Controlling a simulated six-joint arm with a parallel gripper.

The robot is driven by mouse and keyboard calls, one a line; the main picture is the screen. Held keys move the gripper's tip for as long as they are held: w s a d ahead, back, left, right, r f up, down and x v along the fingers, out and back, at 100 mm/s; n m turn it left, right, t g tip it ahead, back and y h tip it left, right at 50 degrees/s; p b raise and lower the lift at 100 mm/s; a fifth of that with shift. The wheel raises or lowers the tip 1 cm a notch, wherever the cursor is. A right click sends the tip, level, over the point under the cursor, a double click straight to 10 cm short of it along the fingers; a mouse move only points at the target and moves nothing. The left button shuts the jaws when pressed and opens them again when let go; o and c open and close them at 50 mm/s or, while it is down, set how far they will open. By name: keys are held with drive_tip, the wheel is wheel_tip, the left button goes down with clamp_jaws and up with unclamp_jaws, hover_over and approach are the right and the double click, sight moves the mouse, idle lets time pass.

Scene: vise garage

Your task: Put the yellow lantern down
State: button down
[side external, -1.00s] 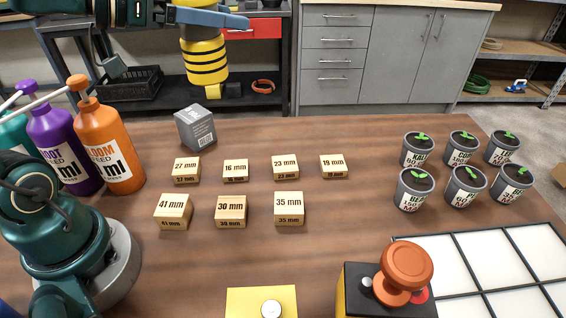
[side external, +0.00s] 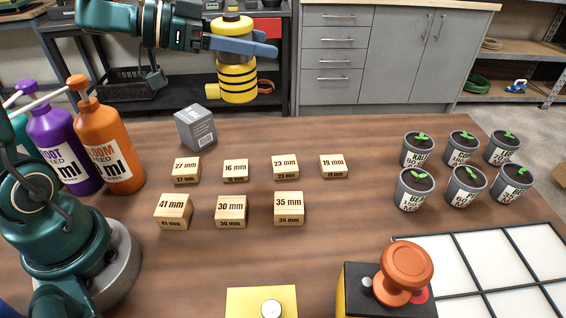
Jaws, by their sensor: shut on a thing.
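The yellow lantern (side external: 238,78), with black bands around its body, hangs upright in the air over the back part of the wooden table. My gripper (side external: 243,46) comes in from the left. Its blue-grey fingers are shut on the lantern's upper part. The lantern's bottom shows clear of the tabletop, in front of the dark shelf behind.
Several labelled wooden blocks (side external: 231,210) stand in two rows mid-table. A grey box (side external: 196,128) is behind them. Pump bottles (side external: 106,148) stand left, several potted seedlings (side external: 464,186) right. A white-panelled grid (side external: 513,258) and an orange-knobbed box (side external: 388,290) are in front.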

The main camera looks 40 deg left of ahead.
drive_tip(key=shift+m+h, duration=0.3)
drive_tip(key=shift+w+d+f, duration=0.7)
drive_tip(key=shift+d+f, duration=1.5)
drive_tip(key=shift+f, duration=0.65)
drive_tip(key=shift+w+d+f, duration=0.65)
drive_tip(key=shift+d+f, duration=1.55)
drive_tip(key=shift+f, duration=0.7)
drive_tip(key=shift+w+d+f, duration=0.7)
drive_tip(key=shift+d+f, duration=1.5)
drive_tip(key=shift+f, duration=0.65)
unclamp_jaws()
drive_tip(key=shift+f, duration=0.15)
drive_tip(key=shift+r, duration=0.2)
drive_tip(key=v, duration=0.7)
drive_tip(key=shift+s+a+r, duration=0.15)
drive_tip(key=shift+s+r, duration=0.05)
